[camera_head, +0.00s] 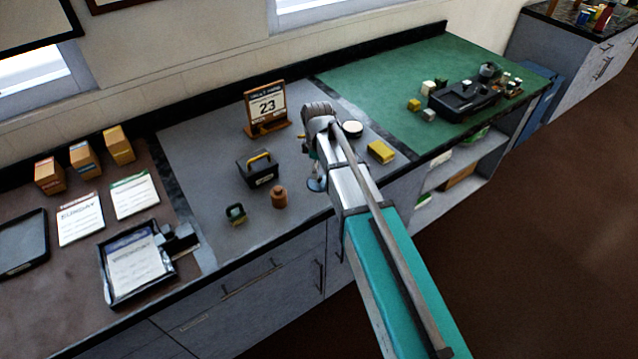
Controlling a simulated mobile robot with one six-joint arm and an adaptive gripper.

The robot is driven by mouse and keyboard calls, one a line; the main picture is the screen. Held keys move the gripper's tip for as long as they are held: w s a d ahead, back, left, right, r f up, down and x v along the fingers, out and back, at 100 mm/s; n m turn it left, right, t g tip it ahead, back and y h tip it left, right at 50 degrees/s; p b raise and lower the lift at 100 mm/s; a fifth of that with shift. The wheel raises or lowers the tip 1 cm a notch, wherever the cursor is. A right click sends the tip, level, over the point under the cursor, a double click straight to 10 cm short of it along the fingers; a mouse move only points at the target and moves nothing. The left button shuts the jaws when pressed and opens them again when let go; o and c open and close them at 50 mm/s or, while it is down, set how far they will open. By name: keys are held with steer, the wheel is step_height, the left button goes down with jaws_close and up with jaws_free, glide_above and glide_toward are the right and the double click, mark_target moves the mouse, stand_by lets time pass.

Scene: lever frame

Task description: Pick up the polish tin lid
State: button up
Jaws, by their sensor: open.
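A small round tin with a pale top and a dark side (352,129) sits on the grey mat, just right of my wrist. It may be the polish tin or its lid; I cannot tell if the lid is on it or apart. My arm reaches over the counter from the lower right.
On the grey mat (215,160) are a yellow block (381,152), a desk calendar (267,110), a black box with a yellow handle (258,168), a brown jar (279,197) and a small green object (235,213). The green mat (370,85) holds a dark tray (463,97).

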mark_target(319, 178)
steer(key=shift+d+f+b, duration=0.15)
steer(key=shift+f+b, duration=1.85)
steer(key=shift+f, duration=0.25)
steer(key=shift+s+r, duration=0.1)
steer(key=shift+s, duration=0.05)
jaws_close()
